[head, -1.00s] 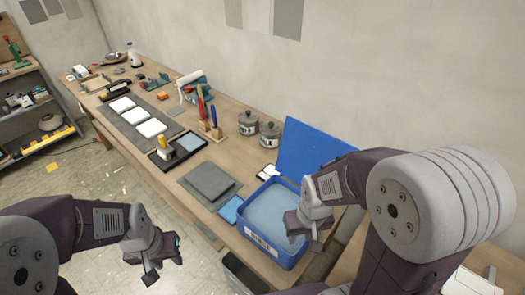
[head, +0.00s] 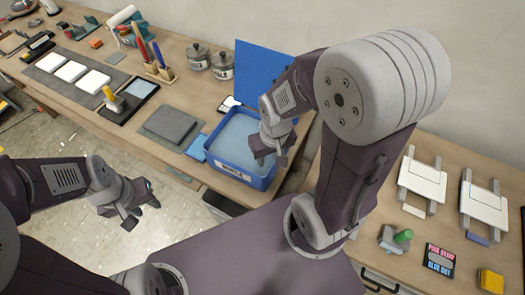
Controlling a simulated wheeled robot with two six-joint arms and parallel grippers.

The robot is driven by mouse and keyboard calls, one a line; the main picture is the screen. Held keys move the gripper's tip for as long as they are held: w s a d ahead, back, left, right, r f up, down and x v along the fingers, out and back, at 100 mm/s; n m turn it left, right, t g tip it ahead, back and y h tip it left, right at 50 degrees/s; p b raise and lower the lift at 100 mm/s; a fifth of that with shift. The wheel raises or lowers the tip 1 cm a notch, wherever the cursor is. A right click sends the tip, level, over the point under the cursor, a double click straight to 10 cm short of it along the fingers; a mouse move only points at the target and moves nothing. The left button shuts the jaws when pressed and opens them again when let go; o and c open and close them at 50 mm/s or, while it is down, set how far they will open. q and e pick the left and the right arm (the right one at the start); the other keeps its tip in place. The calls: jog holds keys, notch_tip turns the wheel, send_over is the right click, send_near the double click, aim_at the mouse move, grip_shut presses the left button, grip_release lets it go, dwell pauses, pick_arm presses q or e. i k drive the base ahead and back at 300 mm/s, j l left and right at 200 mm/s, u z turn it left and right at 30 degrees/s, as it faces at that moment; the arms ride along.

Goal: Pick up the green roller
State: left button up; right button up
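No other clearly green roller shows. My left gripper (head: 141,211) hangs over the floor at the left, its fingers apart and empty. My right gripper (head: 271,161) appears in front of the blue tub (head: 242,185), fingers apart and holding nothing visible. Its height above the tub is hard to tell. Both grippers are well left of the green cylinder.
The right-hand table (head: 372,218) also holds two white-topped frames (head: 423,178), a pink-and-blue labelled box (head: 438,261) and a yellow block (head: 491,280). The long workbench (head: 190,88) carries grey slabs (head: 178,123), pots (head: 198,57) and an upright blue board (head: 261,73).

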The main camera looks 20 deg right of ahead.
aim_at(401, 241)
jog(key=k+j+z, duration=0.1)
jog(key=z, duration=1.05)
jog(key=j+z, duration=0.2)
jog(key=z, duration=1.9)
jog(key=u, duration=2.35)
jog(key=z, duration=2.35)
jog(key=i+l+u, duration=0.15)
jog(key=l, duration=0.15)
jog(key=i+l+u, duration=0.2)
jog(key=l, duration=0.15)
jog(key=k+j, duration=0.05)
jog(key=k, duration=0.05)
